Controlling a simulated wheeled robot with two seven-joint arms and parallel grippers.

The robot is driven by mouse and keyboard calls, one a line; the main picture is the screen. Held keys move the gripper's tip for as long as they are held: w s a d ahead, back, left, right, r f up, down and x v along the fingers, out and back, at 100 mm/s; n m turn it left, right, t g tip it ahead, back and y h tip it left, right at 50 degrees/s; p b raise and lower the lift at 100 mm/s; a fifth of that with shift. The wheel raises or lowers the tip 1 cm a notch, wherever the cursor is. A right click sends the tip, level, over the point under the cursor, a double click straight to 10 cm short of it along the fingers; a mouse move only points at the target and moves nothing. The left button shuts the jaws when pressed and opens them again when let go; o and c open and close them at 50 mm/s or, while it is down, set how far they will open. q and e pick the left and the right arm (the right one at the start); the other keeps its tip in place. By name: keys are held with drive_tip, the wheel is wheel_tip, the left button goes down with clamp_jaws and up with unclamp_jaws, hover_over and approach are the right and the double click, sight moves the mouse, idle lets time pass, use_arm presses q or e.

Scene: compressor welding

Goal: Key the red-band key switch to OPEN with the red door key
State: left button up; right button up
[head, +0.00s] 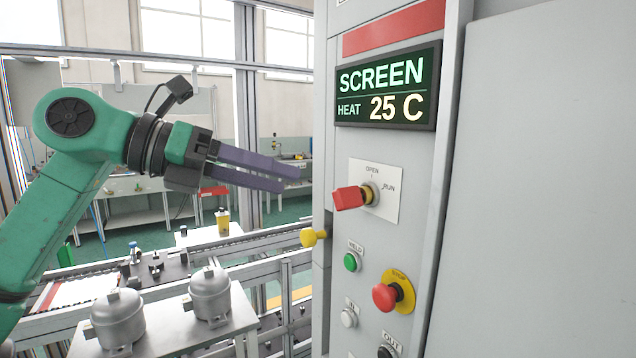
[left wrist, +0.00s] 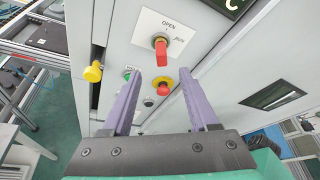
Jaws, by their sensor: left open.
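The red door key (head: 349,198) sits in the key switch (head: 371,193) on the cabinet's white plate, marked OPEN at the top and RUN at the right. A red band (head: 393,28) runs across the cabinet above. I cannot tell for certain which mark the key is turned to. My left gripper (head: 291,179) is open and empty, with its purple fingers pointing at the cabinet, left of the key and apart from it. In the left wrist view, the red key (left wrist: 161,52) shows beyond the gap between the fingertips (left wrist: 161,86). My right gripper is not in view.
The screen (head: 388,88) above the switch reads HEAT 25 C. Below are a green WELD button (head: 351,262), a red STOP button (head: 386,297) and a white button (head: 349,318). A yellow knob (head: 312,237) sticks out at the cabinet's left edge. Grey compressors (head: 118,318) stand at lower left.

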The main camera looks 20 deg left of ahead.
sight(334, 191)
use_arm(q)
drive_tip(key=x, duration=0.3)
drive_tip(key=p+x, duration=0.1)
drive_tip(key=x, duration=0.2)
drive_tip(key=p+x, duration=0.1)
drive_tip(key=x, duration=0.3)
drive_tip(key=shift+d+r, duration=0.2)
drive_tip(key=shift+r, duration=0.15)
drive_tip(key=shift+w+d+f, duration=0.1)
drive_tip(key=shift+f, duration=0.15)
drive_tip(key=c, duration=0.9)
clamp_jaws()
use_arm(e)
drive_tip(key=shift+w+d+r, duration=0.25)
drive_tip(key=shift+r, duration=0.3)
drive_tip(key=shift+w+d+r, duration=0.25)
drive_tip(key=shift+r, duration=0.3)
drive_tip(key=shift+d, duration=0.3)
